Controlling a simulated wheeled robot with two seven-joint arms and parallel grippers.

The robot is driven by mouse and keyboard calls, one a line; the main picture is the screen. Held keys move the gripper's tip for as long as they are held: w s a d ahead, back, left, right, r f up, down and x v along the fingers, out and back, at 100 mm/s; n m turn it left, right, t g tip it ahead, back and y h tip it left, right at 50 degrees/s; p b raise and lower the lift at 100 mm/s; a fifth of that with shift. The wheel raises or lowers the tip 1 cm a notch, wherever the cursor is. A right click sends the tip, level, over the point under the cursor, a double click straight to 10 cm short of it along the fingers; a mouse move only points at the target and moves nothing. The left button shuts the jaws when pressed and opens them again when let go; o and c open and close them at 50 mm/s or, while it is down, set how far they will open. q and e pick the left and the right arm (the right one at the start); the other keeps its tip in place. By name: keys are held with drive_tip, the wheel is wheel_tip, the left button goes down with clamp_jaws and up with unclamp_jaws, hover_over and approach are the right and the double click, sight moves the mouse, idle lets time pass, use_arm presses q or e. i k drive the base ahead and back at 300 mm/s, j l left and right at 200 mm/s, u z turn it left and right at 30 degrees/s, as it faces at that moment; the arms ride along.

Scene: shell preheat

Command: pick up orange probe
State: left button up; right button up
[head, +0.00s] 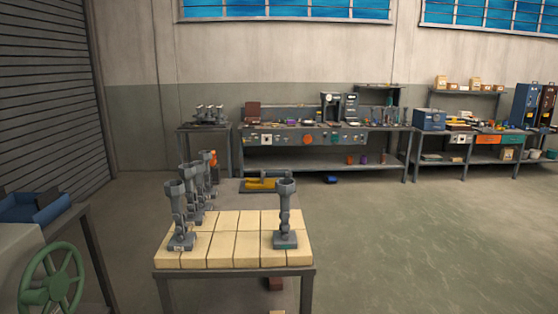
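No object is clearly recognisable as the orange probe. A small orange part (213,158) shows at the far end of the left row of grey castings, partly hidden behind them. A yellow-orange item (262,184) lies on a dark grey fixture just beyond the near table. Which of these, if either, is the probe, I cannot tell. Neither of my grippers is in view.
The near table (235,254) has a tan block top. Several upright grey castings (180,215) stand along its left, one casting (286,215) at right. A green handwheel (51,281) is at lower left. Workbenches (330,144) line the back wall. The floor (420,240) at right is clear.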

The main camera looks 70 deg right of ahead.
sight(214, 162)
drive_tip(key=z, duration=1.75)
drive_tip(key=i+l+z, duration=0.25)
drive_tip(key=l+z, duration=0.15)
drive_tip(key=l, duration=0.15)
drive_tip(key=i+l+z, duration=1.1)
drive_tip(key=i+u, duration=0.25)
drive_tip(key=i, duration=0.2)
drive_tip(key=i+l+u, duration=0.25)
drive_tip(key=i, duration=0.2)
drive_tip(key=i+l+u, duration=0.25)
drive_tip(key=i, duration=0.15)
drive_tip(key=i+u, duration=0.3)
drive_tip(key=u, duration=0.15)
drive_tip(key=i+u, duration=0.35)
drive_tip(key=u, duration=0.15)
drive_tip(key=i+l+u, duration=0.2)
drive_tip(key=u, duration=0.25)
drive_tip(key=i+l+u, duration=0.3)
drive_tip(key=u, duration=0.2)
